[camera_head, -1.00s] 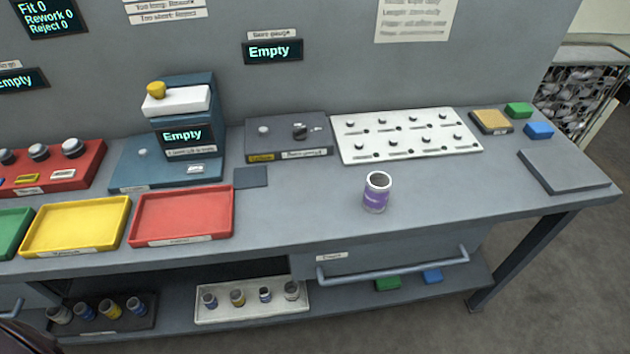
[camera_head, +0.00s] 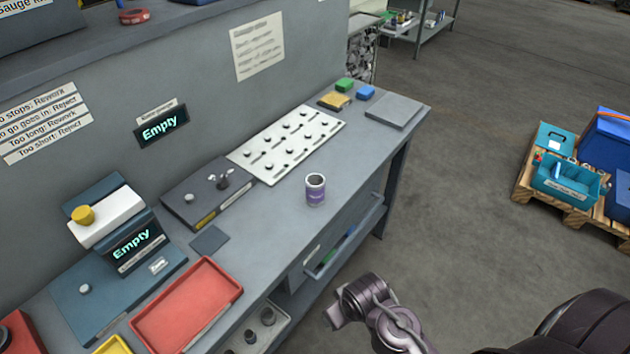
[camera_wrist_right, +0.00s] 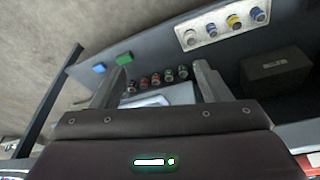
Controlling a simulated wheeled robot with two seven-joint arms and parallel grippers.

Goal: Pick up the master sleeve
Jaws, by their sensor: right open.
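A sleeve with a purple band (camera_head: 315,190), open at the top, stands upright on the grey bench near its front edge; I take it for the master sleeve. Its label is too small to read. My right arm comes in at the bottom of the head view, and its gripper (camera_head: 338,312) is in front of the bench, below and apart from the sleeve. In the right wrist view my right gripper (camera_wrist_right: 160,88) has its two fingers wide apart with nothing held between them. The purple-banded sleeve cannot be made out there. My left gripper is not in view.
On the bench are a white board with pegs (camera_head: 270,168), a dark gauge block (camera_head: 180,200), a red tray (camera_head: 188,312) and a grey plate (camera_head: 395,110). A bar handle (camera_head: 345,238) runs along the bench front. Open floor lies to the right, with a loaded pallet (camera_head: 560,195).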

